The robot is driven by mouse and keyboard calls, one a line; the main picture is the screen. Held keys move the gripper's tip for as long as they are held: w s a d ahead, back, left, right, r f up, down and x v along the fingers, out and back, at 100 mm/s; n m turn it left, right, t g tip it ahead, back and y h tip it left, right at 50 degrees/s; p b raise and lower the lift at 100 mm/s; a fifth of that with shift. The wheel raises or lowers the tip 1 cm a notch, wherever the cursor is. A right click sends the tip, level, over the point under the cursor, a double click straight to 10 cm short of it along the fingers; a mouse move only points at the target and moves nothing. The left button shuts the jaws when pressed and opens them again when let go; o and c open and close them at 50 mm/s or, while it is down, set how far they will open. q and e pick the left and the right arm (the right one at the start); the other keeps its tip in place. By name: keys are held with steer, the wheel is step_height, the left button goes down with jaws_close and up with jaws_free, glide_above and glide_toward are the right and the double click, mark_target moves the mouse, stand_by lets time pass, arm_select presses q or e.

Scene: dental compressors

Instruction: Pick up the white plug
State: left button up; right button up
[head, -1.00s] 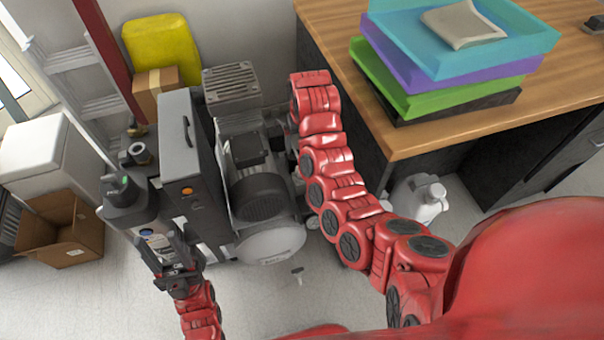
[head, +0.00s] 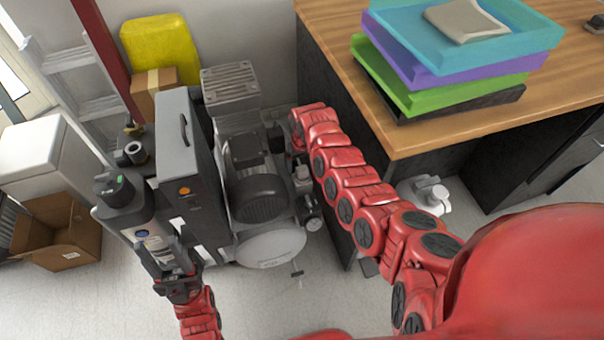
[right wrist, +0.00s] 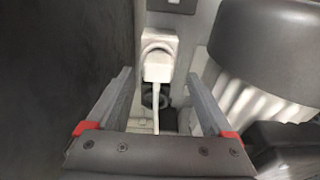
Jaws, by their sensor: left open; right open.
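The white plug (right wrist: 158,62) shows in the right wrist view, seated in a white fitting, with its white cord running down toward me. My right gripper (right wrist: 159,76) is open, with one finger on each side of the plug and cord. Gaps show on both sides, and I cannot tell the depth left to the plug. In the head view my right gripper is mostly hidden by its red arm beside the compressor (head: 258,197). My left gripper (head: 167,252) is open and empty, in front of the grey cylinder (head: 135,215).
A dark desk side panel (right wrist: 65,70) stands close on the left in the right wrist view. The wooden desk (head: 420,135) carries stacked trays (head: 440,75). A cardboard box (head: 60,235) and a white bin (head: 35,160) stand at the left.

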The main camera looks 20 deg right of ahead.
mark_target(302, 169)
steer(key=shift+w+d+f+b, duration=0.15)
steer(key=shift+f+b, duration=0.15)
steer(key=shift+f, duration=0.5)
steer(key=shift+w+a+f+b, duration=0.15)
steer(key=shift+f+b, duration=0.15)
steer(key=shift+f, duration=0.45)
steer(key=shift+d, duration=0.1)
jaws_close()
